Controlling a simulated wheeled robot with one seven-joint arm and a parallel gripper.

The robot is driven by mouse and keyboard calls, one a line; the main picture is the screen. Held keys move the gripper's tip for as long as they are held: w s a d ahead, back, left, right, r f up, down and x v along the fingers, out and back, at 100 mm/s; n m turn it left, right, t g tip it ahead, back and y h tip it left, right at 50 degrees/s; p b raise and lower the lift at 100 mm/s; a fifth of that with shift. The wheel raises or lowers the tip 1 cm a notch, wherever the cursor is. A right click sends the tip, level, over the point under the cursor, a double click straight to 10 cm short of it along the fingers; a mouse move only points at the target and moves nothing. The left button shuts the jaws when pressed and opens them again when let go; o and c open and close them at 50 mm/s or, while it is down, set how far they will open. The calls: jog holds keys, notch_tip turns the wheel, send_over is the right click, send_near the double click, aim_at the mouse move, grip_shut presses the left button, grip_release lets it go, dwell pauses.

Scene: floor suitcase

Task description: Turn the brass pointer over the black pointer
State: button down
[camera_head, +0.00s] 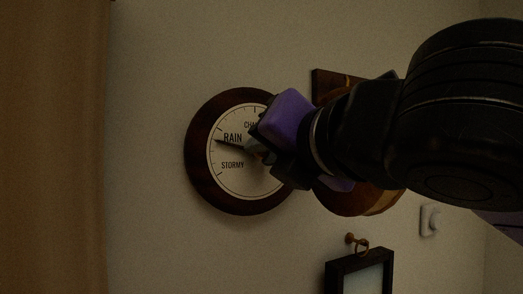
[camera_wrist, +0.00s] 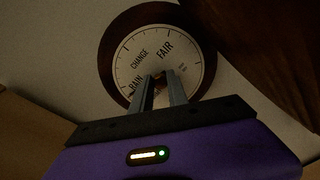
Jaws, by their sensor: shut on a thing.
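The barometer (camera_head: 197,160) is a round dial with a dark wooden rim and a cream face on the wall; it also shows in the wrist view (camera_wrist: 113,47). Its black pointer (camera_head: 229,144) points left, just under the word RAIN. My gripper (camera_head: 262,145) is at the dial's centre, and in the wrist view its two fingers (camera_wrist: 160,85) are closed around a small brownish thing there, which I take for the knob of the brass pointer (camera_wrist: 160,84). The brass pointer's direction is hidden by the fingers.
A dark wooden piece with a rounded lower part (camera_head: 340,203) hangs right behind my arm. Below it a black frame (camera_head: 340,264) hangs from a brass hook (camera_head: 351,239). A white switch (camera_head: 430,220) is at right. A tan curtain or panel (camera_head: 53,150) stands at left.

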jog(key=c, duration=1.4)
grip_release()
jog(key=shift+f, duration=0.2)
jog(key=shift+c, duration=0.2)
jog(key=shift+o, duration=0.7)
jog(key=shift+r, duration=0.1)
jog(key=b+v, duration=0.2)
jog(key=v, duration=0.6)
